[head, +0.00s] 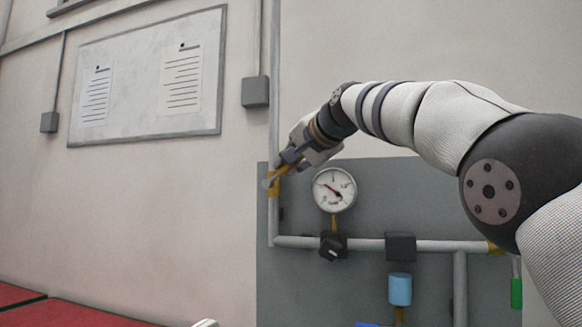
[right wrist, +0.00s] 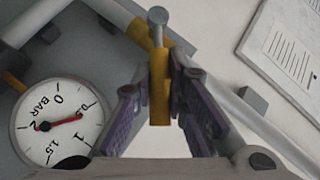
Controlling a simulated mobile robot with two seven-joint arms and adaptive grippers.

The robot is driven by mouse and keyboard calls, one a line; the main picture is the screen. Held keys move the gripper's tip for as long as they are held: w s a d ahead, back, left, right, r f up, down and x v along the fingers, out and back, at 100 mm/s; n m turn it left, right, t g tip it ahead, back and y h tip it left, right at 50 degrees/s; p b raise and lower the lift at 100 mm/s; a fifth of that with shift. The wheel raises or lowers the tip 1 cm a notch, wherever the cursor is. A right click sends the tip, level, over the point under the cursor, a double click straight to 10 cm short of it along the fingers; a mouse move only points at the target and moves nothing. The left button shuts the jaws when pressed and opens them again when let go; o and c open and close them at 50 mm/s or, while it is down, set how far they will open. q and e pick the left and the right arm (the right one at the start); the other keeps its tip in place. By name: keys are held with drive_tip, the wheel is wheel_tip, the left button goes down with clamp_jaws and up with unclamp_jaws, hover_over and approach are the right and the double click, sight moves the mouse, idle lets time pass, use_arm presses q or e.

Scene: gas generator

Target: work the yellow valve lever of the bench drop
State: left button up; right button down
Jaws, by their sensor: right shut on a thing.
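The yellow valve lever (right wrist: 159,90) stands between the two fingers of my right gripper (right wrist: 160,100) in the right wrist view, and the gripper is shut on it. A grey round-ended stem (right wrist: 158,18) shows just beyond the lever. In the head view my right gripper (head: 291,158) reaches in from the right to the yellow valve (head: 273,184) on the vertical pipe (head: 273,218). The fingers hide part of the lever there. My left gripper is not in view.
A round pressure gauge (head: 335,190) sits just right of the valve, close to my gripper. A horizontal pipe (head: 370,244) with black fittings runs below along the grey panel (head: 330,290). A blue cylinder (head: 400,289) hangs under it. A framed board (head: 145,75) is on the left wall.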

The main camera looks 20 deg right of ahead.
idle(0.3)
drive_tip(key=c, duration=1.6)
unclamp_jaws()
drive_tip(key=shift+o, duration=0.2)
drive_tip(key=shift+d, duration=0.1)
